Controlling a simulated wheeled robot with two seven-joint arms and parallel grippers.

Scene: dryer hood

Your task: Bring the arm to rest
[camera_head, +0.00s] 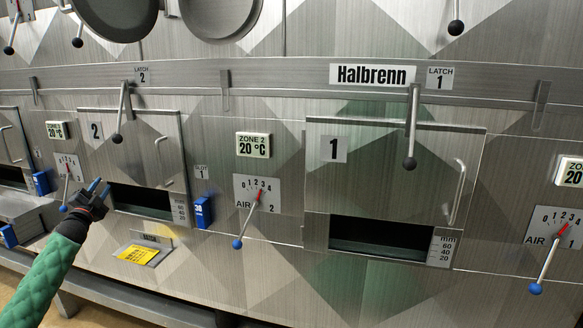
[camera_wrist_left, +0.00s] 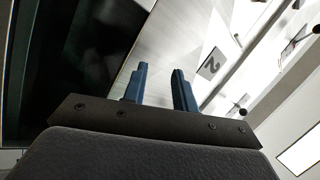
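My left arm comes in from the lower left in a green sleeve (camera_head: 42,278). My left gripper (camera_head: 99,188) is in front of the lower left of door 2 (camera_head: 150,135), close to its dark slot opening (camera_head: 140,201). I cannot tell whether it touches the panel. In the left wrist view its two blue fingers (camera_wrist_left: 160,88) stand apart with nothing between them. Beyond them show the door's metal face and the "2" label (camera_wrist_left: 211,63). My right gripper is not in view.
Door 1 (camera_head: 393,175) is to the right with an opening below. Blue-knobbed air levers (camera_head: 247,222) and black-knobbed latch levers (camera_head: 411,130) stick out. A blue block (camera_head: 202,212) sits beside door 2. A yellow batch card (camera_head: 138,254) lies below. A ledge (camera_head: 130,302) runs along the bottom.

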